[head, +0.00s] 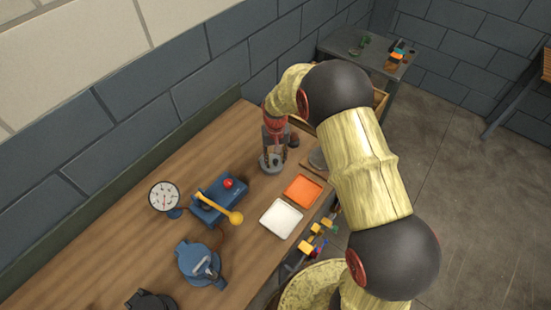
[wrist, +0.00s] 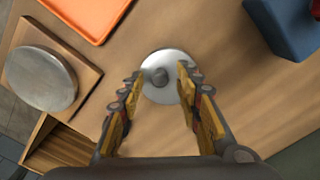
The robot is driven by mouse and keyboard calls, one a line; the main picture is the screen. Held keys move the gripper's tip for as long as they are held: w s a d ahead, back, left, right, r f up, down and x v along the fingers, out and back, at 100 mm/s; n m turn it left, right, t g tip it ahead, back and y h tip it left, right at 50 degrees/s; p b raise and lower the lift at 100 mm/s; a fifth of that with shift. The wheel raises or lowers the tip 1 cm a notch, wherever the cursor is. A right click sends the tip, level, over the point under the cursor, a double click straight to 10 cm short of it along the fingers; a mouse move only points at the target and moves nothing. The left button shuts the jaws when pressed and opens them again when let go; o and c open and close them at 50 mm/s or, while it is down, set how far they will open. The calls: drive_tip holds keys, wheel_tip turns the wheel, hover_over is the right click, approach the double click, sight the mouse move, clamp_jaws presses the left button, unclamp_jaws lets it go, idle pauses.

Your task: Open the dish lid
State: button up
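A round grey metal lid (wrist: 164,92) with a small raised knob (wrist: 160,76) lies on the wooden table. It also shows under my gripper in the head view (head: 266,166). Whether a dish is under it cannot be told. My gripper (wrist: 160,78) points down over the lid, and its two fingers are spread on either side of the knob with clear gaps. It also shows in the head view (head: 276,155). A second round grey disc (wrist: 40,80), without a knob, rests on a square wooden board (wrist: 82,66) to the left.
An orange tray (head: 303,190) and a white tray (head: 281,218) lie close by. A blue box with a yellow lever (head: 222,205), a gauge (head: 164,196) and a blue round device (head: 200,264) stand farther along the table. The table's edge is near the board.

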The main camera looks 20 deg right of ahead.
drive_tip(key=shift+c, duration=0.8)
drive_tip(key=c, duration=0.7)
clamp_jaws()
